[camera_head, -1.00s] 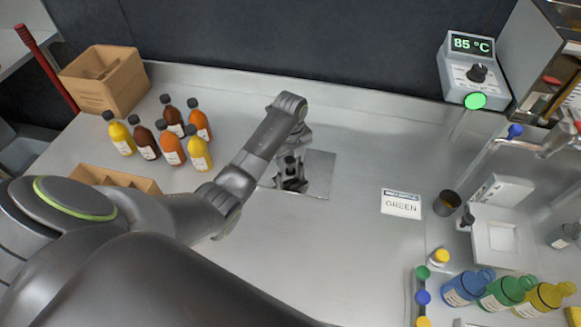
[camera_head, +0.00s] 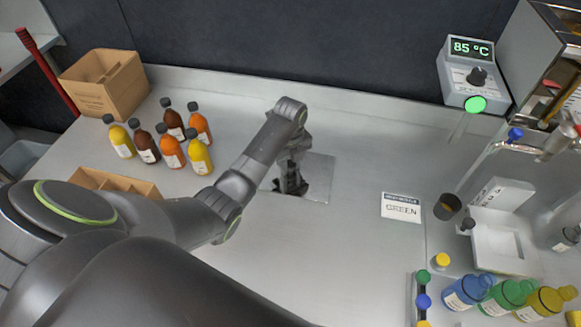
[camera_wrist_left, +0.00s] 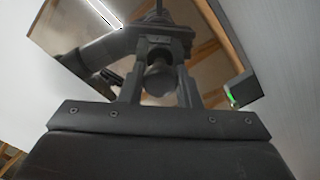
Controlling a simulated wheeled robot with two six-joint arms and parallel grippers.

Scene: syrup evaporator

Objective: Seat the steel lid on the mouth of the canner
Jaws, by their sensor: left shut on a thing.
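The steel lid (camera_head: 319,178) is a square, mirror-like plate at the middle of the counter. In the left wrist view the lid (camera_wrist_left: 212,62) fills the area beyond the fingers and reflects the arm and brown wooden shapes. My left gripper (camera_head: 291,184) points down at it and covers its left part. In the left wrist view my left gripper (camera_wrist_left: 157,82) is shut on the lid's dark round knob (camera_wrist_left: 158,78). I cannot tell whether the lid rests on something or hangs just above the counter. I cannot make out the canner or its mouth. My right gripper is not in view.
Several sauce bottles (camera_head: 171,151) and a cardboard box (camera_head: 105,83) stand at left. A control box (camera_head: 474,75) reading 85 °C stands at the back right. The counter front-centre is clear.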

